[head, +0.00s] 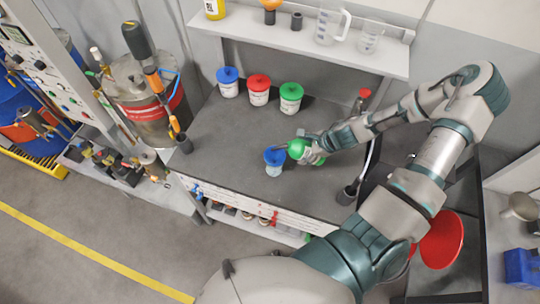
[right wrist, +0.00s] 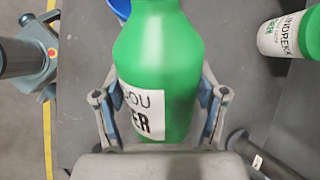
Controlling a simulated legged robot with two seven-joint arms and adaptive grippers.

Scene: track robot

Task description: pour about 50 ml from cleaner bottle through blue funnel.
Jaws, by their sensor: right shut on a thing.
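The green cleaner bottle (head: 297,149) is held above the bench by my right gripper (head: 318,147). In the right wrist view the bottle (right wrist: 160,65) sits between both fingers, its white label partly showing. It looks tilted, with its neck end toward the blue funnel (head: 274,155), just left of it in the head view. The funnel sits on a pale container (head: 273,170). A piece of the blue funnel (right wrist: 120,8) shows behind the bottle in the right wrist view. The bottle's mouth is cut off there, and I cannot see any liquid flow.
White jars with a blue top (head: 228,82), a red top (head: 259,89) and a green top (head: 291,97) stand at the back. A shelf (head: 310,43) holds a clear jug (head: 328,27). A drum (head: 145,105) stands left. The bench's left middle is clear.

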